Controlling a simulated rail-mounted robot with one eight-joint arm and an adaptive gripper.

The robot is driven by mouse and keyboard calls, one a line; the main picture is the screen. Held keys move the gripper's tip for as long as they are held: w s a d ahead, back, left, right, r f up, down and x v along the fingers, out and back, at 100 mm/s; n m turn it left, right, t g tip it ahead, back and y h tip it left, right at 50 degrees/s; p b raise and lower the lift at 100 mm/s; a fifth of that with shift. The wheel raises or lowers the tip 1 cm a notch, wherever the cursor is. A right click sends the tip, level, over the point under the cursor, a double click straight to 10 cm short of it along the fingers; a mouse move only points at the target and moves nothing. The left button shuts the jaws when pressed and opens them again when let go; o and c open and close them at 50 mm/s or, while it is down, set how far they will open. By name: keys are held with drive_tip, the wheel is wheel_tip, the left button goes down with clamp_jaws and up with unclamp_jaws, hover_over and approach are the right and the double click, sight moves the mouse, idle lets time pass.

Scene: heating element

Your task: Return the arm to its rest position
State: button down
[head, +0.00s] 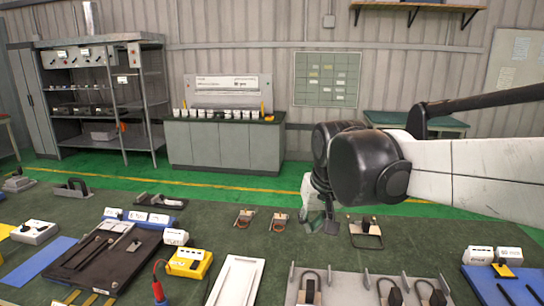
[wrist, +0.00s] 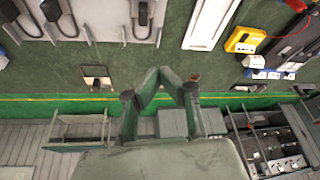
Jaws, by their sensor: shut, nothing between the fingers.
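My gripper (head: 321,212) hangs from my arm at the right of the middle in the head view, above the far part of the green table (head: 325,250). In the wrist view my gripper (wrist: 161,78) shows its two fingers leaning in towards each other, shut and empty. Heating elements with dark heads and looped rods stand on a grey rack (head: 345,291) at the front of the table. A separate element on a small plate (head: 366,240) lies right of the gripper. My arm hides part of the scene behind it.
Two small loop pieces (head: 244,217) lie left of my gripper. A yellow box (head: 190,264), a white tray (head: 236,282) and a dark panel (head: 100,258) lie at the front left. A counter with white cups (head: 222,144) and a metal shelf (head: 100,95) stand behind.

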drive_tip(key=s+d+f+t, duration=0.1)
drive_tip(key=s+d+f, duration=0.2)
drive_tip(key=s, duration=0.3)
drive_tip(key=s+d+f+m+t+b, duration=0.1)
drive_tip(key=s+d+f, duration=0.2)
drive_tip(key=s, duration=0.3)
drive_tip(key=s+d+f+h, duration=0.1)
drive_tip(key=s+d+f, duration=0.1)
drive_tip(key=s+d, duration=0.3)
drive_tip(key=shift+s+f+t+b, duration=0.4)
drive_tip(key=shift+s, duration=0.5)
